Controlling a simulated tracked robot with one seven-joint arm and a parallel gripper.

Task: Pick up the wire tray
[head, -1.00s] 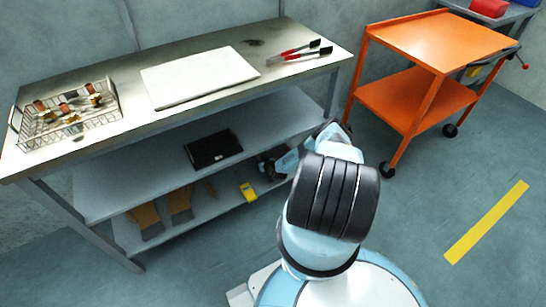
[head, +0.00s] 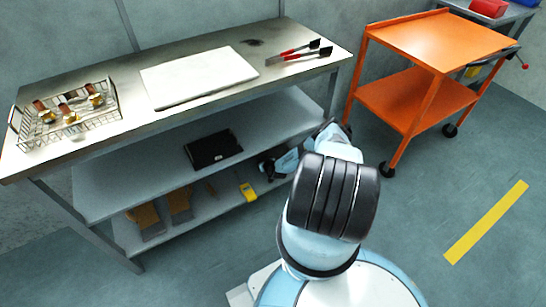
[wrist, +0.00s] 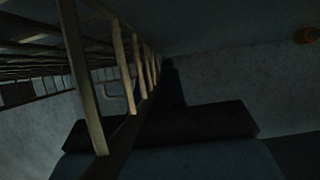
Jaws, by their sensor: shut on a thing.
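Pale wire bars of a tray or rack (wrist: 128,75) fill the left side of the wrist view, close up and in shadow. My gripper (wrist: 165,90) shows there as dark parts beside the bars and is shut on the wire wall. Its far finger is hard to make out. In the head view, my arm reaches low at the front of the bench shelves, and the gripped tray cannot be made out. A separate wire basket (head: 103,118) holding several small brown and gold items stands on the bench top at the far left, well away from my arm.
The metal bench (head: 200,118) also carries a white board (head: 199,76) and red-handled tools (head: 300,52). Its shelves hold a black case (head: 213,149), gloves (head: 147,219) and a yellow device (head: 248,193). An orange cart (head: 440,42) stands to the right. The floor in front is clear.

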